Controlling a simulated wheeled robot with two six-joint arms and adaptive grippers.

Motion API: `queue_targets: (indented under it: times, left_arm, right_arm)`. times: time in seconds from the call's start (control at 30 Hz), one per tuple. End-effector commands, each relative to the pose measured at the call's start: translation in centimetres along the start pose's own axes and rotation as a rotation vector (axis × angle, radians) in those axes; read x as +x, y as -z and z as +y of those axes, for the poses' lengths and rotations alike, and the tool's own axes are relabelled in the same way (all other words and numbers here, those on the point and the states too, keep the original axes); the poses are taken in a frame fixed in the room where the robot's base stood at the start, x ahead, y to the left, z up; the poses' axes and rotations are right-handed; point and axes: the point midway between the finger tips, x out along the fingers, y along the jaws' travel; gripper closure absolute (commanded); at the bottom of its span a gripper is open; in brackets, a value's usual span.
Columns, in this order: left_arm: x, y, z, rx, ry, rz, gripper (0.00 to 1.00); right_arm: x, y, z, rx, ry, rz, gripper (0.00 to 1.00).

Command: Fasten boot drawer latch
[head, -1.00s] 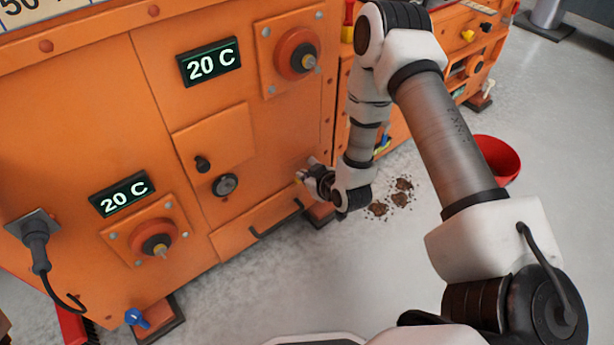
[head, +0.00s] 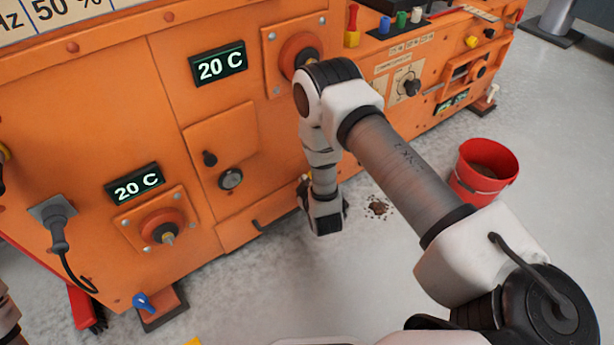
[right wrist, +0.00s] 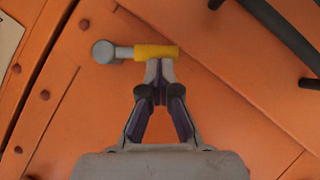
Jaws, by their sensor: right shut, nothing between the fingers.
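The latch has a yellow sleeve (right wrist: 156,52) on a grey bar with a round grey end (right wrist: 103,51) at its left in the right wrist view. It lies about level across the orange panel there. My right gripper (right wrist: 159,68) is shut and empty, its fingertips right at the lower edge of the yellow sleeve; whether they touch cannot be told. In the head view my right gripper (head: 307,193) is at the right end of the boot drawer (head: 232,230), and my wrist hides most of the latch. My left gripper is not in view.
The drawer's dark handle (head: 272,222) is left of my right wrist. A red bucket (head: 486,166) stands on the floor at right, with spilled dirt (head: 378,207) between. A plug with a cable (head: 58,235) and a blue-handled valve (head: 142,301) are at left. Floor in front is clear.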

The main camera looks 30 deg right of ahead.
Motion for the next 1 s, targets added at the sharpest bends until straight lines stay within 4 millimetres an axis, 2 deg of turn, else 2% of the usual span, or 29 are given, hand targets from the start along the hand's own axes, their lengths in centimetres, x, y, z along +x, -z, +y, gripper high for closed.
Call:
queue_targets:
  times: [0.6,1.0]
  left_arm:
    - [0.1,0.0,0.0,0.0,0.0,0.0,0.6]
    - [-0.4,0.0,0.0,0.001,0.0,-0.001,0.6]
  right_arm:
    - [2.1,-3.2,-0.9,-0.484,-0.326,0.0,1.0]
    - [3.1,-4.7,-0.4,-0.48,-0.322,-0.001,1.0]
